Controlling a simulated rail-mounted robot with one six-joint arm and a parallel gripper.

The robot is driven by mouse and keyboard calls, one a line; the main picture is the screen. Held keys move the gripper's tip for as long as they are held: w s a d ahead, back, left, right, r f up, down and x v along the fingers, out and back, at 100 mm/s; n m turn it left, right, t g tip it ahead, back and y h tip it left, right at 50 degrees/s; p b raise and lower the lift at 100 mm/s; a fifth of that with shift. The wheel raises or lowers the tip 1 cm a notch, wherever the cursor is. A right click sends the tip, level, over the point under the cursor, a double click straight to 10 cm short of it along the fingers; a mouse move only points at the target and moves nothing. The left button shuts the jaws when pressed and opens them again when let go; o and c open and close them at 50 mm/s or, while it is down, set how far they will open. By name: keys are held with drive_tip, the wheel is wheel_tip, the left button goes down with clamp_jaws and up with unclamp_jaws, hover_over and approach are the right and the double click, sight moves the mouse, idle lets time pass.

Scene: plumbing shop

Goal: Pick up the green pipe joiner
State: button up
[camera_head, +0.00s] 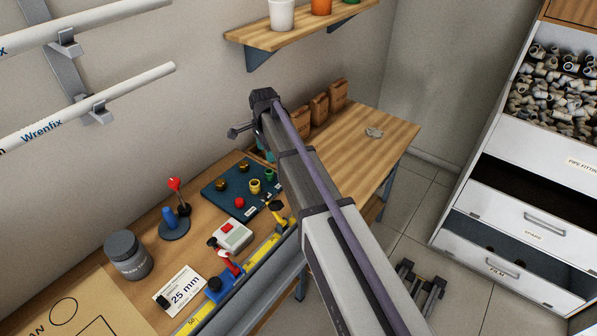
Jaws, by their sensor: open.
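The green pipe joiner (269,174) looks small and lies at the right side of a dark teal board (212,190) on the wooden workbench. A yellow joiner (255,186) is just left of it and a red one (239,202) is nearer the front of the board. A long grey arm with a purple stripe rises from the lower right across the bench. It passes close to the right of the green joiner in this view and hides the bench behind it. I cannot make out my gripper's jaws in this view.
A grey jar (128,254), a blue-and-red stand (173,222), a red-and-white box (233,234) and a blue clamp (220,288) crowd the bench front. A shelf (290,38) hangs above. The bench's right end (388,143) is mostly clear. A white drawer cabinet (520,215) stands at right.

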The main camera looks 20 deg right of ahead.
sight(269, 175)
wheel_tip(269, 175, down, 6)
drive_tip(key=b, duration=0.6)
drive_tip(key=shift+w+a, duration=0.1)
drive_tip(key=shift+w, duration=0.05)
drive_tip(key=shift+r, duration=0.15)
wheel_tip(269, 175, down, 5)
drive_tip(key=b, duration=0.5)
drive_tip(key=shift+f, duration=0.2)
drive_tip(key=shift+r, duration=0.2)
drive_tip(key=c, duration=1)
drive_tip(key=shift+o, duration=0.2)
